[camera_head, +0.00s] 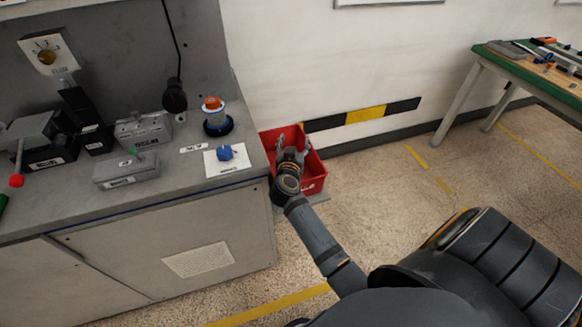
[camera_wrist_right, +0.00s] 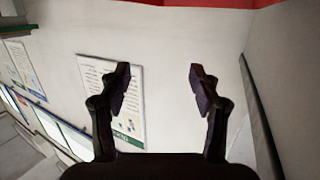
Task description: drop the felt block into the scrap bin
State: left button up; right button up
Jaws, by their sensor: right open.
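The red scrap bin (camera_head: 316,172) stands low on the floor against the right end of the grey bench. My right gripper (camera_head: 292,148) is over the bin's opening in the head view and covers part of it. In the right wrist view its two fingers (camera_wrist_right: 160,78) are spread apart with nothing between them. A red strip (camera_wrist_right: 210,3) shows along the top edge of that view. I cannot make out a felt block in either view; the inside of the bin is mostly hidden by my gripper and arm. My left gripper is not in view.
The grey bench (camera_head: 150,200) holds a blue knob-like object (camera_head: 225,153) on a white card, a red-topped round device (camera_head: 213,110) and several grey fixtures. A green-edged table (camera_head: 480,52) with tools stands at the far right. The floor between is clear.

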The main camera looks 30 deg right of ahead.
notch_tip(320, 180, up, 10)
dwell(0.4)
jog(key=shift+f, duration=0.1)
dwell(0.4)
